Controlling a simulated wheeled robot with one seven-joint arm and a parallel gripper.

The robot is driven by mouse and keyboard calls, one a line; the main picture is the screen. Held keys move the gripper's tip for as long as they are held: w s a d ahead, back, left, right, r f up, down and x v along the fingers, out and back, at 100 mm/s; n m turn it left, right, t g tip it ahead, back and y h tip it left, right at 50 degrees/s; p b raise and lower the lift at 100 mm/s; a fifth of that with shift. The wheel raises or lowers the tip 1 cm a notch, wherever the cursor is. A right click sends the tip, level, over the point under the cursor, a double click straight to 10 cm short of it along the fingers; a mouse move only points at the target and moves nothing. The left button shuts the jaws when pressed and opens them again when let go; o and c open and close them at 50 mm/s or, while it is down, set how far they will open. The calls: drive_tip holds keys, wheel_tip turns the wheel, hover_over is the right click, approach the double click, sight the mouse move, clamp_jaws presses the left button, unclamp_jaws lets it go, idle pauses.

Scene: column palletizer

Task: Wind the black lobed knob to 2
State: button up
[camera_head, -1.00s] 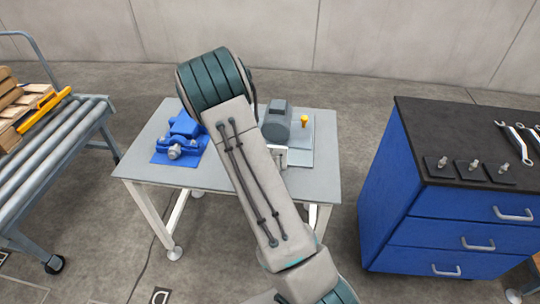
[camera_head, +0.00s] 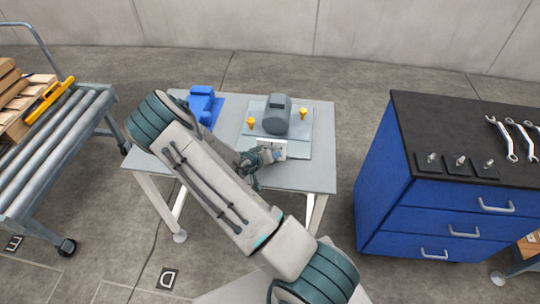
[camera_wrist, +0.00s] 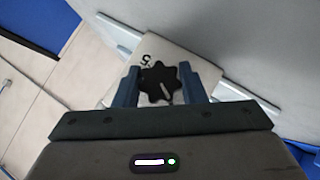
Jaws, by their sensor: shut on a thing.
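The black lobed knob (camera_wrist: 159,84) shows in the wrist view on a pale dial plate (camera_wrist: 178,57). It has a white pointer line that runs toward the lower right in that view. One dark printed mark shows beside the knob, too small and turned to read surely; the other marks are hidden. My gripper (camera_wrist: 158,88) has a finger on each side of the knob and is shut on it. In the head view my gripper (camera_head: 268,157) is at the pale plate (camera_head: 272,149) on the table's front part, and the knob itself is hidden there.
The grey table (camera_head: 310,172) also bears a grey machine (camera_head: 276,115) with yellow knobs (camera_head: 304,112) beside it, and a blue vise (camera_head: 203,104). A roller conveyor (camera_head: 60,135) stands left. A blue drawer cabinet (camera_head: 440,208) stands right, with floor free between it and the table.

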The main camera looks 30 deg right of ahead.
drive_tip(key=shift+s+f, duration=0.1)
drive_tip(key=shift+f, duration=0.05)
drive_tip(key=o, duration=1)
drive_tip(key=v, duration=1.4)
drive_tip(key=shift+w, duration=0.2)
